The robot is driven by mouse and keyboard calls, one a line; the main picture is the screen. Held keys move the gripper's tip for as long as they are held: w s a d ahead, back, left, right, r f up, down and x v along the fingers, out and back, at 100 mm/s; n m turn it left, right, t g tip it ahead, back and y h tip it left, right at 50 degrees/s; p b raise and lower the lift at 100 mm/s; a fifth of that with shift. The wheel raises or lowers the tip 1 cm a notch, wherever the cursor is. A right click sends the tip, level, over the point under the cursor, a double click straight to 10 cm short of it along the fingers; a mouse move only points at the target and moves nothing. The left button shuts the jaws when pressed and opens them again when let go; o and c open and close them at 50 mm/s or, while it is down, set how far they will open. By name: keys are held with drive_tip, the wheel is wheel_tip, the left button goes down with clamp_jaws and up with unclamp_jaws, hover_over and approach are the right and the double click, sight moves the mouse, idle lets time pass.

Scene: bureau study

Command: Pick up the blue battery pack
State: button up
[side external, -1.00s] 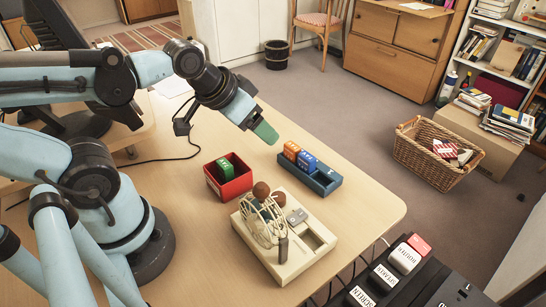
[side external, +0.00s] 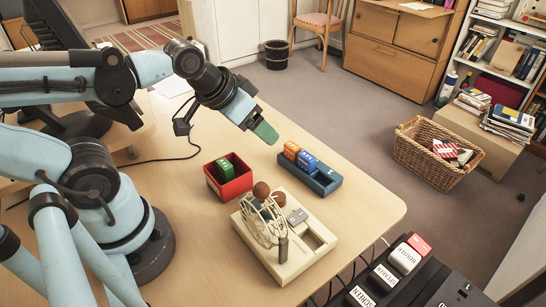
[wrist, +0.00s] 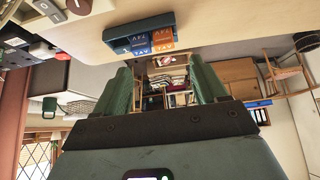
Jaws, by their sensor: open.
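The blue battery pack (side external: 307,162) stands in a dark blue tray (side external: 324,184), beside an orange pack (side external: 291,150). In the wrist view the blue pack (wrist: 138,44) and the orange pack (wrist: 162,41) sit in the tray (wrist: 112,34) near the top, above the space between my fingers. My gripper (side external: 265,132) is in the air above the table, up and to the left of the tray in the side view. In the wrist view its two green fingers (wrist: 166,82) are spread apart with nothing between them. It touches neither pack.
A red box (side external: 238,187) holding a green pack (side external: 226,167) stands left of the tray. A cream device with a wire drum (side external: 310,258) stands in front of both. A black panel with labelled keys (side external: 405,285) is at the lower right. The table's right edge is close to the tray.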

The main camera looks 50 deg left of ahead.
drive_tip(key=c, duration=0.3)
drive_tip(key=r+m+g, duration=0.1)
drive_tip(key=m+g, duration=0.6)
drive_tip(key=m, duration=1)
hover_over(307, 156)
drive_tip(key=shift+f, duration=5.35)
